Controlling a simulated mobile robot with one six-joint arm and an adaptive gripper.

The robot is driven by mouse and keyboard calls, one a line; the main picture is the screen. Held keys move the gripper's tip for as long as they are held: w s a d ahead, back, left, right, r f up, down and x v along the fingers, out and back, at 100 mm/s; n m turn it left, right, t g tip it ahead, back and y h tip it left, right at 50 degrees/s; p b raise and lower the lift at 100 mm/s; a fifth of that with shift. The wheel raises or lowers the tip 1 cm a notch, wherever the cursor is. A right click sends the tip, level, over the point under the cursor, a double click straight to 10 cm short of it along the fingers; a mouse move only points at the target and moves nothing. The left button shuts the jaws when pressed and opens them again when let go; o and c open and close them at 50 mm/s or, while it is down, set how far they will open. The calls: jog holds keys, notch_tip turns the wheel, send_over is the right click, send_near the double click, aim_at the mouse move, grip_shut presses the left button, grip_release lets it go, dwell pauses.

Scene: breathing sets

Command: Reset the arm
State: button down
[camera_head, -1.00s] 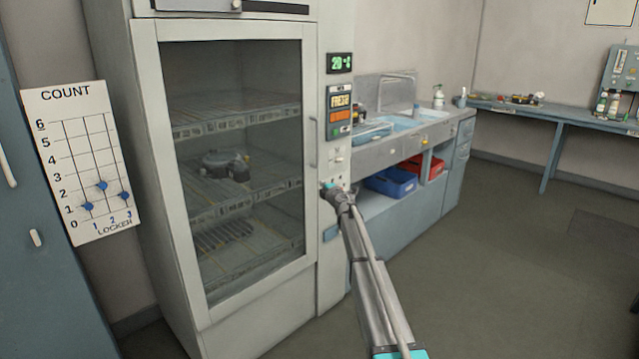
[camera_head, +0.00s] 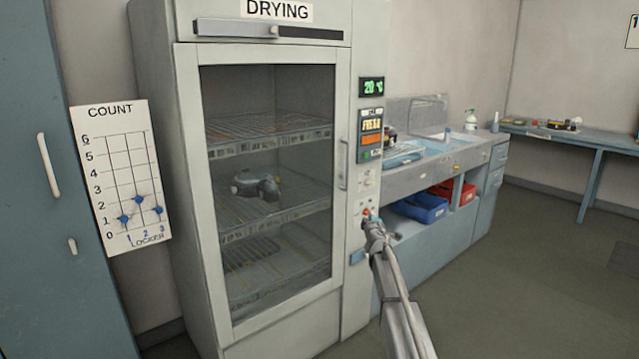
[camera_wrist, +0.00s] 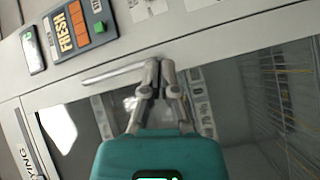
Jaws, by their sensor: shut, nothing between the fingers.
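My arm reaches up from the lower right in the head view, and its end with my gripper (camera_head: 367,213) is in front of the lower part of the drying cabinet's control panel (camera_head: 371,133). In the wrist view my gripper (camera_wrist: 159,63) is shut, its two fingertips together and nothing between them. Behind the fingers there are the cabinet's door glass and its bar handle (camera_wrist: 110,74). I cannot tell whether the fingertips touch the cabinet.
The drying cabinet (camera_head: 190,150) has its glass door closed, with a dark mask-like item (camera_head: 256,186) on a shelf inside. A count board (camera_head: 122,178) hangs left of it. A sink counter (camera_head: 440,165) with blue (camera_head: 420,207) and red bins stands right.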

jog(key=s+d+f+m+g+h, duration=0.1)
jog(key=s+d+f+m+g, duration=0.2)
jog(key=s, duration=0.6)
jog(key=s+d+f+m+g+h, duration=0.1)
jog(key=s+f+m+g+h, duration=0.15)
jog(key=s+f+m, duration=0.45)
jog(key=s+d+f+m+g+h, duration=0.15)
jog(key=s+g, duration=0.25)
jog(key=s, duration=0.7)
jog(key=s+a+f+m+g+y, duration=0.1)
jog(key=s+a+f+g+y, duration=0.15)
jog(key=s, duration=0.65)
jog(key=s+a+f+m+g+y, duration=0.1)
jog(key=s+a+f+g+y, duration=0.15)
jog(key=s, duration=0.65)
jog(key=s+a+f+m+g+y, duration=0.1)
jog(key=s+a+f+g, duration=0.15)
jog(key=s, duration=0.65)
notch_tip(320, 180, up, 22)
jog(key=p, duration=2.1)
jog(key=shift+w+a+g+p, duration=0.2)
jog(key=shift+w+g+p, duration=0.1)
jog(key=shift+g, duration=0.1)
jog(key=shift+w+n, duration=0.15)
jog(key=shift+n, duration=0.1)
